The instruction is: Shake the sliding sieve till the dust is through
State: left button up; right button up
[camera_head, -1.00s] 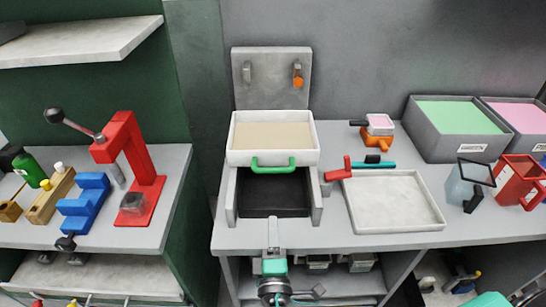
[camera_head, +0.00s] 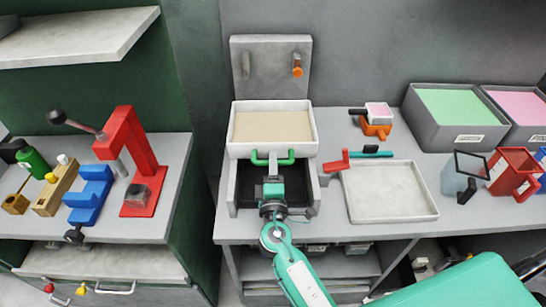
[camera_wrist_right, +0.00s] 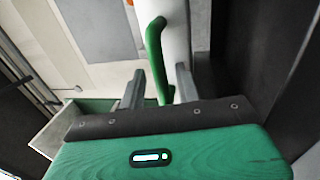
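The sliding sieve (camera_head: 236,150) is a white-rimmed box with a flat tan layer (camera_head: 272,126) in it, and a green handle (camera_head: 259,160) at its front. It sits at the back of a grey frame (camera_head: 234,190) with a dark bin in it, partly hidden by my arm. My right gripper (camera_head: 273,173) is at the middle of the handle. In the right wrist view the handle (camera_wrist_right: 155,50) runs between the two grey fingers (camera_wrist_right: 158,85), which stand apart with a gap beside it. I cannot see whether one finger touches it. My left gripper is not in view.
A grey backplate (camera_head: 270,70) with an orange knob (camera_head: 297,71) stands behind the sieve. A red press (camera_head: 135,150) stands on the left bench.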

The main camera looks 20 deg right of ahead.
jog(key=shift+w+d, duration=0.15)
jog(key=shift+w, duration=0.4)
jog(key=shift+r, duration=0.1)
grip_shut()
jog(key=shift+s, duration=0.15)
